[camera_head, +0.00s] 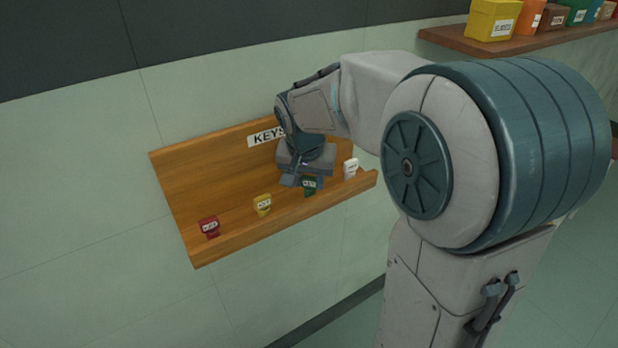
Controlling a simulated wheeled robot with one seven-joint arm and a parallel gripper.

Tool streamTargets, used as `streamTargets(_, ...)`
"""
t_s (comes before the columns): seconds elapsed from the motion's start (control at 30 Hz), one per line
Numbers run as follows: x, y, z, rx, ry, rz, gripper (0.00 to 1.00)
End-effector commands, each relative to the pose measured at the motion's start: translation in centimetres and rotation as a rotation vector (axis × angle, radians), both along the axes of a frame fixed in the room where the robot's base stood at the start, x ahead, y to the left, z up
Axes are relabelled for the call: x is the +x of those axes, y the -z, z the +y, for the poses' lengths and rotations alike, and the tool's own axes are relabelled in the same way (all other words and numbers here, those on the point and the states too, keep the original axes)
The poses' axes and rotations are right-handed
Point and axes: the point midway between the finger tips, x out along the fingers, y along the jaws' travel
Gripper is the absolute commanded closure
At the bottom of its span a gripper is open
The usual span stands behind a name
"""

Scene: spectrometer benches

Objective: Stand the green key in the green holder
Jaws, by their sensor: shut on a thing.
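The green key (310,187) shows as a small green block with a white label on the wooden key shelf, between a yellow key and a white one. My gripper (309,181) reaches down over the shelf, right at the green key, and is shut on its upper part. The fingers hide part of the key. I cannot tell whether the key still touches the shelf. No green holder can be made out for certain in this view.
The wooden shelf (180,185), marked KEYS, is fixed to the wall and has a front lip. A red key (209,226), a yellow key (262,205) and a white key (351,168) stand on it. A higher shelf (455,41) at the upper right carries coloured boxes, including a yellow one (491,20).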

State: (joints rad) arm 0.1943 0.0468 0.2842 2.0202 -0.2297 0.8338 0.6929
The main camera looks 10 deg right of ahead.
Motion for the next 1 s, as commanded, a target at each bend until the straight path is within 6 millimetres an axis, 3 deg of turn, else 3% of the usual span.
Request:
streamTargets(0.07, 0.0, 0.3, 0.0, 0.0, 0.0, 0.0, 0.88)
streamTargets(0.1, 0.0, 0.2, 0.0, 0.0, 0.0, 0.0, 0.58)
streamTargets(0.43, 0.0, -0.1, 0.0, 0.0, 0.0, 0.0, 0.57)
streamTargets(1.0, -1.2, -4.5, 0.6, 0.0, 0.0, -0.001, 0.57)
